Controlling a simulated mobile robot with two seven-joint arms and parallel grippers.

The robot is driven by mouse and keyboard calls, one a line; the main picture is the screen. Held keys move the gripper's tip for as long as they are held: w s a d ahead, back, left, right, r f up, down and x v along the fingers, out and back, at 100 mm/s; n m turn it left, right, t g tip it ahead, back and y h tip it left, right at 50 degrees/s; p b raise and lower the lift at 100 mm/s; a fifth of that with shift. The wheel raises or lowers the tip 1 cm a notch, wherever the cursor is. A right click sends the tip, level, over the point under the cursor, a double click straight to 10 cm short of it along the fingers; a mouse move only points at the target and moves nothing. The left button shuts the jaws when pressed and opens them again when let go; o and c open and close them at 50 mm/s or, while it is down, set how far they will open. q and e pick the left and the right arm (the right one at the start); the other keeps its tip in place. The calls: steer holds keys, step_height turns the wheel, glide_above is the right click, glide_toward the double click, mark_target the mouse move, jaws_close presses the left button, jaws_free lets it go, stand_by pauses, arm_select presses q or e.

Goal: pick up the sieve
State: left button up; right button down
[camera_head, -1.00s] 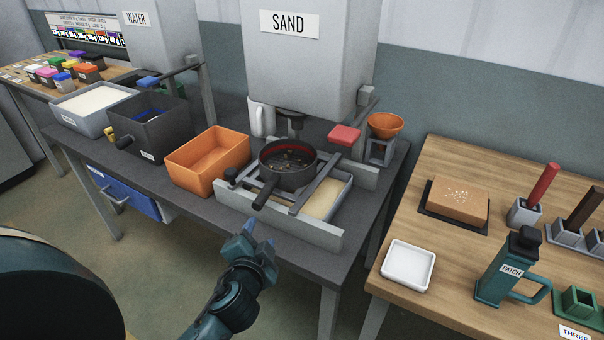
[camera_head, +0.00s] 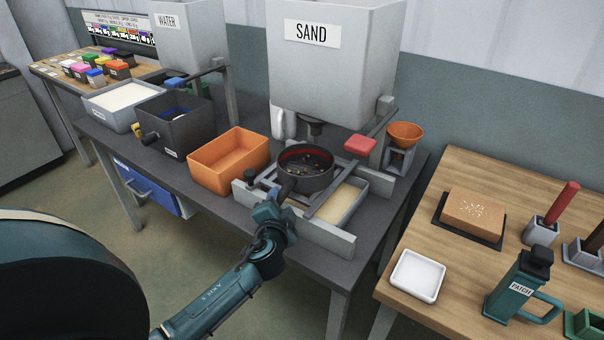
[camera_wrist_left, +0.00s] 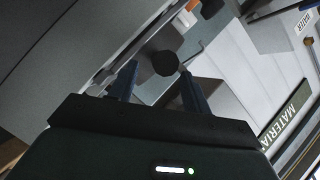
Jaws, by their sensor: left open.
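The sieve (camera_head: 318,182) is a dark round pan with a reddish inner rim and small bits inside. It rests on two grey rails under the sand hopper, its handle pointing toward me. My left gripper (camera_head: 272,203) is at the handle's near end, partly covering it in the head view. In the left wrist view the two fingers (camera_wrist_left: 160,88) are apart. A dark round end (camera_wrist_left: 165,63), which looks like the handle's tip, shows between and just beyond them. I cannot tell whether they touch it. My right gripper is out of view.
Under the sieve is a grey tray of sand (camera_head: 349,192) with a low front wall (camera_head: 322,234). An orange bin (camera_head: 228,163) stands left of it. The sand hopper (camera_head: 330,70) hangs close above. A red pad (camera_head: 360,145) and orange funnel (camera_head: 406,130) stand at right.

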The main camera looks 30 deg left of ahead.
mark_target(283, 198)
arm_select(q)
steer(key=shift+x, duration=1.85)
steer(key=shift+c, duration=0.3)
jaws_close()
